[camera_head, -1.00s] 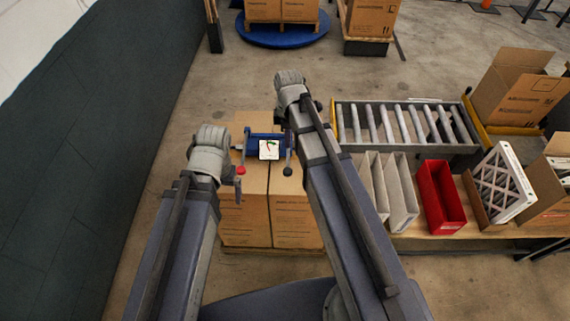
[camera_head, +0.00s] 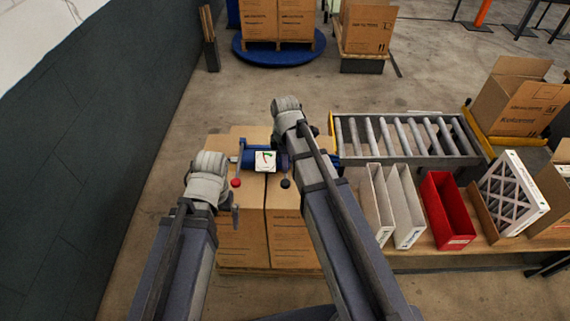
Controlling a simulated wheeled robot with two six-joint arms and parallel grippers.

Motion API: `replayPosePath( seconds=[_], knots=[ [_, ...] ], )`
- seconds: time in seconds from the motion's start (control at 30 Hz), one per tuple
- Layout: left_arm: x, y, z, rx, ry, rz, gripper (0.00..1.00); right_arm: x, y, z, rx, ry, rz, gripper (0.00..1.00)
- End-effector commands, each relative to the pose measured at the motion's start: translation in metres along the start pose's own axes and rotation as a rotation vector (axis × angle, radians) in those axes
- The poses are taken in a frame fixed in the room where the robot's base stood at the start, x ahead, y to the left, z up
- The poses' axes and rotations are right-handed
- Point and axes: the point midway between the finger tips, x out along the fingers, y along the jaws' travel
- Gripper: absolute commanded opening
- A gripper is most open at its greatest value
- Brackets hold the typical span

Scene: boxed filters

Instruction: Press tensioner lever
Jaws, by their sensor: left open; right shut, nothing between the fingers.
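A blue strapping tool with a white display (camera_head: 265,161) sits on top of the cartons. A lever with a red knob (camera_head: 236,183) hangs at its left end, and a lever with a black knob (camera_head: 285,183) at its right end. My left gripper (camera_head: 236,214) is open at the front left of the tool, just below the red knob in the picture; its fingers are mostly hidden by my wrist. My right gripper (camera_head: 284,148) is shut and empty beside the tool's right end, largely hidden by my arm. I cannot tell whether either touches a lever.
Cartons (camera_head: 240,242) stand stacked under the tool. A roller conveyor (camera_head: 405,136) lies to the right. A dark wall (camera_head: 90,150) runs along the left.

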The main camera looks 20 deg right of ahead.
Motion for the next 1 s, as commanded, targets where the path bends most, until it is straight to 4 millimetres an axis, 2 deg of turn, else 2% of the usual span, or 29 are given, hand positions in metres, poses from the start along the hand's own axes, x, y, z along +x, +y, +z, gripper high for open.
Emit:
replayPosePath(
  seconds=[0.03,0.4,0.87,1.0],
  knots=[
    [0.015,0.001,-0.001,0.0,0.0,0.0,1.0,0.015,0.0,0.0,0.0,0.0,0.0,0.0],
    [0.059,0.006,-0.004,0.0,0.0,0.0,1.0,0.06,0.0,0.0,0.0,0.0,0.0,0.0],
    [0.063,0.006,-0.004,0.0,0.0,0.0,1.0,0.064,0.0,0.0,0.0,0.0,0.0,0.0],
    [0.075,0.007,-0.004,0.0,0.0,0.0,1.0,0.075,-0.004,0.001,0.0,0.0,0.031,0.0]
  ],
)
